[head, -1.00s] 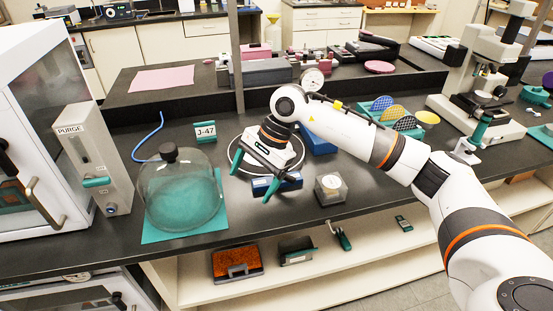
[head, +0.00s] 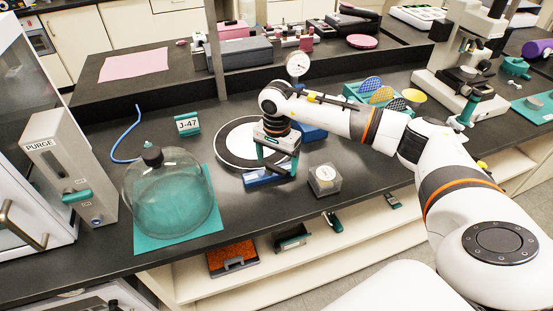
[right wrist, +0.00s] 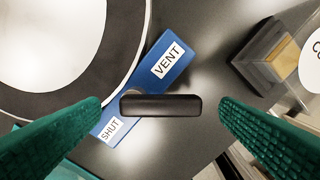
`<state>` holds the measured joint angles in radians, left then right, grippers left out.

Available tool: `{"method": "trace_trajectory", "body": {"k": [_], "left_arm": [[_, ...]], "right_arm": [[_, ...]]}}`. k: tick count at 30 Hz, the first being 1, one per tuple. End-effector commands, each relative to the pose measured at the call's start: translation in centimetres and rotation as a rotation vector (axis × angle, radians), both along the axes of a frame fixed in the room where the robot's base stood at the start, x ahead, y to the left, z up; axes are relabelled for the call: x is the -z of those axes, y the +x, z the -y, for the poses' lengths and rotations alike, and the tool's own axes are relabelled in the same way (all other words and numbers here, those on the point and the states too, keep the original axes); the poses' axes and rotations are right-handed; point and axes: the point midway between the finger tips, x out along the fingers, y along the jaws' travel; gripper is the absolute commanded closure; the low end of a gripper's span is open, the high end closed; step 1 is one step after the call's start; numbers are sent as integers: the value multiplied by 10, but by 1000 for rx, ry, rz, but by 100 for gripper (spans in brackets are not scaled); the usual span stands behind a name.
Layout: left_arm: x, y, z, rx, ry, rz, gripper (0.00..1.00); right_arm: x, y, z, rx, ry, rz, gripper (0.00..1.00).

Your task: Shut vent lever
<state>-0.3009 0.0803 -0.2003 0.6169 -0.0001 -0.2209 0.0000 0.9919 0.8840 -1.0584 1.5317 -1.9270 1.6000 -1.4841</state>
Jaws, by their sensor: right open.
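The vent block (head: 262,178) is a blue plate on the dark bench, in front of a white disc with a dark ring. In the right wrist view the block (right wrist: 170,62) carries a VENT label at its upper end and a SHUT label at its lower end. The black lever (right wrist: 170,105) lies crosswise in that view, its left end over the block between the labels and its right end past the block's edge. My right gripper (head: 278,170) is open above it; its fingers (right wrist: 160,110) stand either side of the lever, with gaps. My left gripper is out of view.
A small clear box (head: 324,180) stands close to the right of the gripper. A glass bell jar (head: 168,198) on a teal mat and a PURGE unit (head: 68,170) stand left. A J-47 sign (head: 187,125) and a dial gauge (head: 297,66) stand behind.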

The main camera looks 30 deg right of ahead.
Motion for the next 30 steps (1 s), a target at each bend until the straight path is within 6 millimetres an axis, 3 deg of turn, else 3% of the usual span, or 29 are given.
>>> {"method": "trace_trajectory", "body": {"k": [4, 13, 14, 22, 30], "left_arm": [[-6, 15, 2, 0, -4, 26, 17], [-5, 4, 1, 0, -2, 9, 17], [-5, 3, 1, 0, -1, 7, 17], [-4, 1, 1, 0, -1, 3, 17], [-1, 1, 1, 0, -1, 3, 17]], "right_arm": [[11, 0, 0, 0, 0, 0, 15], [15, 0, 0, 0, 0, 1, 15], [15, 0, 0, 0, 0, 1, 16], [14, 0, 0, 0, 0, 1, 59], [15, 0, -1, 30, 0, 1, 59]]}}
